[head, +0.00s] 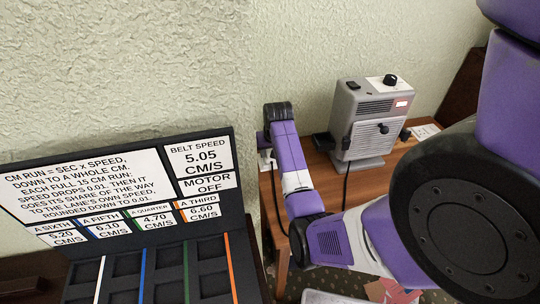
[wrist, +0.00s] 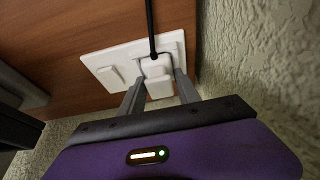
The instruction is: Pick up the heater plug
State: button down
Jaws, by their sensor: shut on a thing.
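The heater plug (wrist: 157,87) is a small white block with a black cord, seen in the wrist view against a white socket plate (wrist: 95,62). My gripper (wrist: 157,80) has a grey finger on each side of the plug and is shut on it. How deep the plug sits in the socket cannot be told. In the head view my arm reaches the wall side of the wooden table, and the plug is mostly hidden by my gripper (head: 265,150). The grey heater (head: 368,125) stands upright on the table, right of my gripper.
The wooden table (head: 318,180) has a dark cord (head: 346,185) hanging over its front. A black board with white labels and several slots (head: 150,222) stands at the left. A textured wall (head: 230,60) closes off the back.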

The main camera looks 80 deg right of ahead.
notch_tip(320, 180, up, 20)
jog(key=f, duration=0.1)
notch_tip(320, 180, up, 5)
jog(key=p, duration=0.6)
send_over(270, 150)
jog(key=shift+d, duration=0.1)
dwell(0.6)
jog(key=shift+w+f, duration=0.1)
jog(key=shift+w, duration=0.05)
